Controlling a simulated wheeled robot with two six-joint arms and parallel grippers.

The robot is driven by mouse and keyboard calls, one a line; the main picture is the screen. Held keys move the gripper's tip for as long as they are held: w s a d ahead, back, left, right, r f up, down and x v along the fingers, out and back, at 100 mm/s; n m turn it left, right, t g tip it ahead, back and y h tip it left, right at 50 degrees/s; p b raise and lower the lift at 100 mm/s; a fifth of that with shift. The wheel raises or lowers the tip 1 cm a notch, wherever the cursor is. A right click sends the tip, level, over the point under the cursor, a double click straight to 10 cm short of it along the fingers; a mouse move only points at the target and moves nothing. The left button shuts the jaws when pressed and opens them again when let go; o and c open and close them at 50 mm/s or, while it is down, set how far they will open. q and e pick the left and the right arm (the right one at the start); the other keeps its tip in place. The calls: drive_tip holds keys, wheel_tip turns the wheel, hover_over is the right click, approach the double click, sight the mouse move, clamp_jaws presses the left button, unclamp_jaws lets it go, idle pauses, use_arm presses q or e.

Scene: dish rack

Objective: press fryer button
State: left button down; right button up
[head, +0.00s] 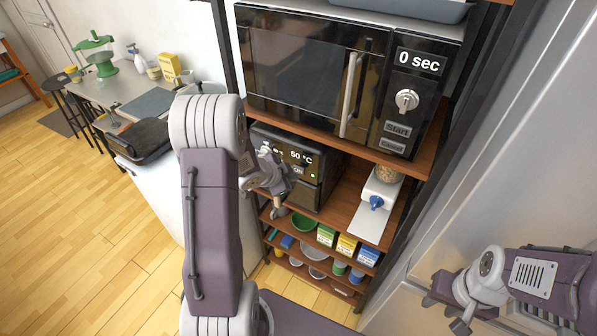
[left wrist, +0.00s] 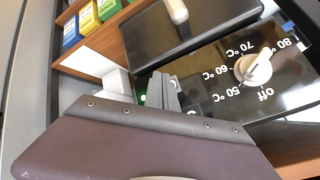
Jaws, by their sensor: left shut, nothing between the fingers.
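The fryer (head: 318,190) is a black appliance on the shelf under the microwave. Its front panel shows "50 °C" and "ON" in the head view. In the left wrist view, its panel (left wrist: 219,96) has a pale temperature dial (left wrist: 253,68) with markings from off to 80 °C. My left gripper (head: 284,186) is shut and empty, at the fryer's front. In the left wrist view its fingers (left wrist: 163,90) are close to the panel, beside a small green light (left wrist: 143,98); contact cannot be told. My right gripper (head: 447,311) is open and empty, at the lower right.
The microwave (head: 310,65) stands on the shelf above, reading "0 sec". A white dispenser (head: 380,190) stands right of the fryer. Boxes (head: 346,245) and bowls fill lower shelves. A grey fridge-like surface (head: 500,140) bounds the right. Open wooden floor (head: 90,240) lies left.

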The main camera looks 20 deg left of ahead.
use_arm(q)
drive_tip(key=shift+w, duration=0.15)
drive_tip(key=shift+w, duration=0.35)
drive_tip(key=shift+p, duration=0.3)
idle(0.4)
drive_tip(key=shift+s, duration=0.5)
drive_tip(key=s+b, duration=0.1)
drive_tip(key=s, duration=0.5)
drive_tip(key=shift+a, duration=0.25)
